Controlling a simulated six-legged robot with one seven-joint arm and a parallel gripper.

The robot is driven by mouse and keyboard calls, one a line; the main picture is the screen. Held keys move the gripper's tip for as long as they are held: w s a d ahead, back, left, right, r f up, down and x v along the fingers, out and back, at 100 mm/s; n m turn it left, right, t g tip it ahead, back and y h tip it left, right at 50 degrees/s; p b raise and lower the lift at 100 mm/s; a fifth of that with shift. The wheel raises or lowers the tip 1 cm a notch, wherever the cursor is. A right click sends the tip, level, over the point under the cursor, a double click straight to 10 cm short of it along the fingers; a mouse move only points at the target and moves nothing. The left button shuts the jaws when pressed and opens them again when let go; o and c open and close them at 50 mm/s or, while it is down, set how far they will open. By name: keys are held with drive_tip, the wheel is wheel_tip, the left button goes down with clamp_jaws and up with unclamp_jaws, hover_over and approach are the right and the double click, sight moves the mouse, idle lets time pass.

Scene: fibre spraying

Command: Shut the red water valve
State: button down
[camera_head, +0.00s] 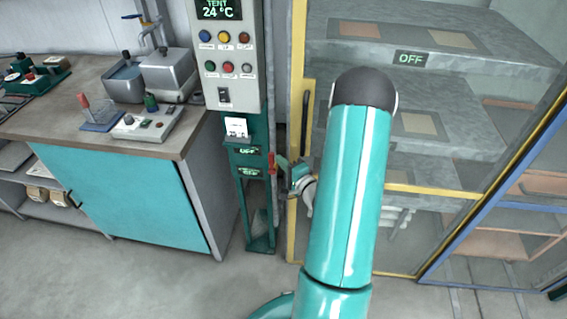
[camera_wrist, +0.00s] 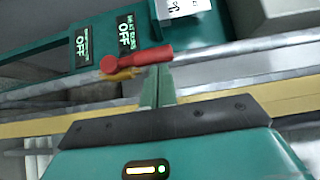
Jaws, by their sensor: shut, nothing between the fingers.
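The red water valve (camera_wrist: 140,57) has a bar-like handle with a round hub at its left end in the wrist view. In the head view the red valve (camera_head: 271,162) is a small red piece on the green stand. In the head view my gripper (camera_head: 283,164) is small, just right of the red valve, and partly hidden by my arm. A yellow valve handle (camera_wrist: 118,75) sits just below the red one.
Two small displays on the green stand (camera_wrist: 200,27) read OFF. A control panel (camera_head: 228,60) with several buttons is above. A yellow-framed glass cabinet (camera_head: 294,120) stands close on the right. A workbench (camera_head: 60,107) is on the left, with clear floor in front.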

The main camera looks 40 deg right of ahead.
sight(270, 157)
drive_tip(key=shift+w+a+r+n+g, duration=0.2)
drive_tip(key=shift+w+n+g, duration=0.1)
drive_tip(key=shift+g, duration=0.1)
drive_tip(key=shift+w+a+r+n+g, duration=0.25)
drive_tip(key=shift+w+a+n+g, duration=0.2)
drive_tip(key=shift+n+g, duration=0.15)
drive_tip(key=shift+w+a+r+n+g, duration=0.2)
drive_tip(key=shift+w+a+n+g, duration=0.2)
drive_tip(key=shift+n+g, duration=0.2)
drive_tip(key=w+a+f+n+g+h, duration=0.3)
drive_tip(key=w+a+f+n+g, duration=0.1)
drive_tip(key=w+g, duration=0.2)
drive_tip(key=shift+a+n+g+h, duration=0.25)
drive_tip(key=shift+n+g+h, duration=0.15)
drive_tip(key=shift+g, duration=0.4)
idle(0.4)
